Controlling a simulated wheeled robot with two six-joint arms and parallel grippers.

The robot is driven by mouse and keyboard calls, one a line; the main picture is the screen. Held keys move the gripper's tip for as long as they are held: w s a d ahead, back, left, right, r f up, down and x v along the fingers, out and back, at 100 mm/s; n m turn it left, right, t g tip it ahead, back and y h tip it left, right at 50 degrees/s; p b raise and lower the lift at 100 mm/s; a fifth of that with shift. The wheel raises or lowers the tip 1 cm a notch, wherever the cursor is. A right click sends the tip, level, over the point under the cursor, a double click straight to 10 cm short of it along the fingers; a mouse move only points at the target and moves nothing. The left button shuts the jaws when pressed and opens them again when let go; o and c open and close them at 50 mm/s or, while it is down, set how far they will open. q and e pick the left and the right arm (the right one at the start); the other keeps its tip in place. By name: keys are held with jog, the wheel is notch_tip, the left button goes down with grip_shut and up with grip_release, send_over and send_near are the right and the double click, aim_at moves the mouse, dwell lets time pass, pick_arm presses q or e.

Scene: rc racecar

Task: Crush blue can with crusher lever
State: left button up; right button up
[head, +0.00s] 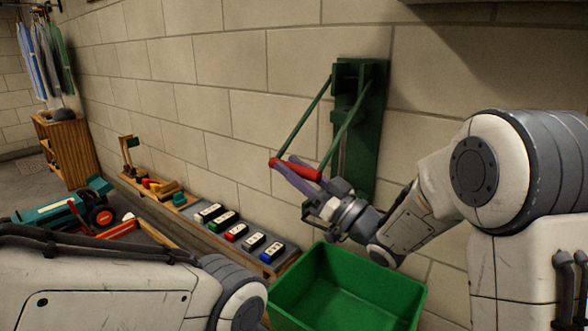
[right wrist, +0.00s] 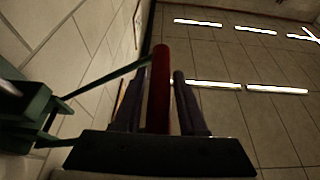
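The green wall-mounted crusher (head: 375,110) has two long green lever arms sloping down to a red handle bar (head: 305,171). The handle (right wrist: 160,85) also shows in the right wrist view, lying between the fingers. My right gripper (head: 283,168) is at the handle, its fingers apart on either side of it, with narrow gaps visible in the right wrist view (right wrist: 160,100). I cannot make out a blue can in the crusher; its lower part is partly behind my right gripper and arm. My left gripper is outside the views.
An open green bin (head: 345,285) stands below the crusher, empty as far as I see. A low wooden shelf left of it holds several small coloured blocks with white labels, including a blue one (head: 272,252). A teal toy vehicle (head: 60,208) and a wooden cabinet (head: 68,150) are farther left.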

grip_shut()
dwell(1.2)
